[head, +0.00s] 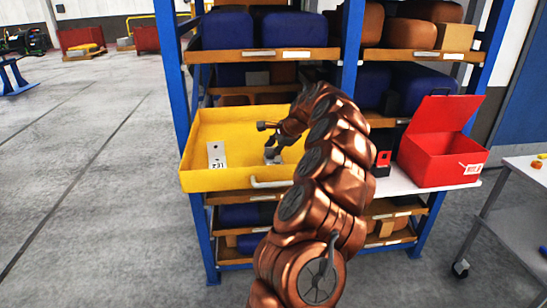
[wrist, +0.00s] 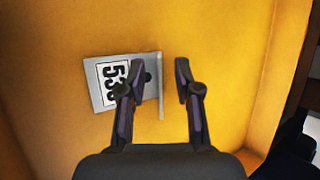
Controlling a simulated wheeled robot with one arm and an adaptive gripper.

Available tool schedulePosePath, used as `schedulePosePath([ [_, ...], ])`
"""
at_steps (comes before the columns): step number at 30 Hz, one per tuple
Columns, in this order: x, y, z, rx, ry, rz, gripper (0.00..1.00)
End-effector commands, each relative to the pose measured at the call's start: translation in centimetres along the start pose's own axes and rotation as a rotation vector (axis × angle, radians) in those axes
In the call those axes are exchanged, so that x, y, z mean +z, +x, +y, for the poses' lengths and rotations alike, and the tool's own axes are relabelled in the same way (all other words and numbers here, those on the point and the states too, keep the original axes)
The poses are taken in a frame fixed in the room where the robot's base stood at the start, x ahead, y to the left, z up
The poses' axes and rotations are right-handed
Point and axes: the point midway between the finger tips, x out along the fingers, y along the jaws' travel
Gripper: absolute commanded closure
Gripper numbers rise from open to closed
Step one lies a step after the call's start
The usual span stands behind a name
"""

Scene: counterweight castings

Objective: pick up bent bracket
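The bent bracket (wrist: 108,82) lies in the yellow drawer (wrist: 225,60). In the wrist view it is a light grey plate with a dark hole, a black-numbered white label and a narrow flange at its right edge. My gripper (wrist: 158,66) is open above it. The left finger overlaps the plate and partly covers label and hole; the flange shows between the fingers, and the right finger is clear of it. Contact cannot be told. In the head view my gripper (head: 272,152) reaches into the drawer (head: 230,180), largely hiding the bracket.
Another grey labelled plate (head: 216,155) lies at the drawer's left. The drawer's walls surround my gripper. An open red box (head: 440,160) is on a white surface at right, with a cart (head: 520,190) beyond.

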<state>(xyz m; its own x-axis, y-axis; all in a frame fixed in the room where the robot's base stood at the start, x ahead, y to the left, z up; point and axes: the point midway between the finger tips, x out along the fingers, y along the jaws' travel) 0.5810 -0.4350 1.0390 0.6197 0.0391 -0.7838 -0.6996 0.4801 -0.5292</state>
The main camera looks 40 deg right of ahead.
Motion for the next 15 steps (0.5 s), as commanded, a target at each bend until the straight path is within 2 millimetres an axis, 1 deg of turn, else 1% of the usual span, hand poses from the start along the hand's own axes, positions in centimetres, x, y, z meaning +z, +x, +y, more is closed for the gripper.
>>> schedulePosePath([
  [4, -0.02, -0.01, -0.01, -0.001, 0.0, 0.0, 0.67],
  [5, -0.02, -0.01, 0.0, -0.001, 0.0, 0.0, 0.69],
  [13, -0.02, -0.02, 0.0, 0.0, 0.0, 0.0, 0.97],
  [14, -0.02, -0.02, 0.0, 0.0, 0.0, 0.0, 1.0],
  [15, -0.02, -0.02, 0.01, 0.0, 0.0, 0.0, 1.0],
])
